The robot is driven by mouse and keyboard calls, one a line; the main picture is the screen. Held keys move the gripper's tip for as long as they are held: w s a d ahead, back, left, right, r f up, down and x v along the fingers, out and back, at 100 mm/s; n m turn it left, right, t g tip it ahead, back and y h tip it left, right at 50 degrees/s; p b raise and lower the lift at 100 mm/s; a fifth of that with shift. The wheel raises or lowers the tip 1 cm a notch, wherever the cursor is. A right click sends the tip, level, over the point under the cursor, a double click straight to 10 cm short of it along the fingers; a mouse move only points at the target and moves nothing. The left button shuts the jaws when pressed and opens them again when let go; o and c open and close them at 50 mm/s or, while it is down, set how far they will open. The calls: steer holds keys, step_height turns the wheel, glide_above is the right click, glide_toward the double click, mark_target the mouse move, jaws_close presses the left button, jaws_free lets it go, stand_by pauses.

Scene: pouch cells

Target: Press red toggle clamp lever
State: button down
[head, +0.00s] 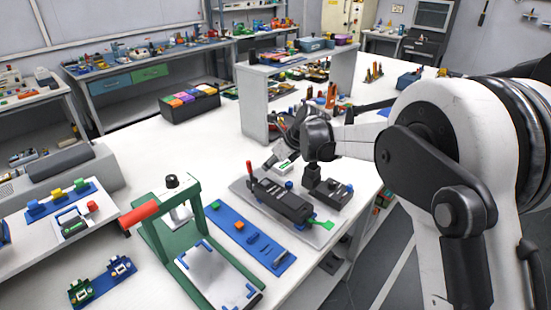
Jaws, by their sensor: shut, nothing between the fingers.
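A small red lever (249,168) stands roughly upright at the left end of a long black fixture (280,200). The fixture lies on a grey plate (318,236) near the table's front right. A green strip (321,224) sticks out at its right end. My gripper (268,164) is shut and empty, just right of the red lever in the picture; whether it touches the lever cannot be told. My wrist hides part of the area behind the fixture. A green press frame (157,240) with a thick red handle (140,214) stands to the left.
A blue strip (247,238) with small parts lies between press and fixture. A black block (328,188) sits right of the fixture. A white raised shelf (252,100) stands behind, with a black box of coloured packs (190,102) to its left. The table's middle left is clear.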

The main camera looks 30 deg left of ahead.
mark_target(250, 171)
steer(key=shift+s+a+f, duration=0.1)
steer(key=shift+a+f, duration=0.2)
steer(key=shift+a, duration=0.5)
steer(key=shift+w+a+f, duration=0.1)
steer(key=shift+a+f, duration=0.2)
steer(key=shift+a, duration=0.45)
steer(key=shift+s+a+f, duration=0.1)
steer(key=shift+a+f, duration=0.2)
steer(key=shift+a, duration=0.5)
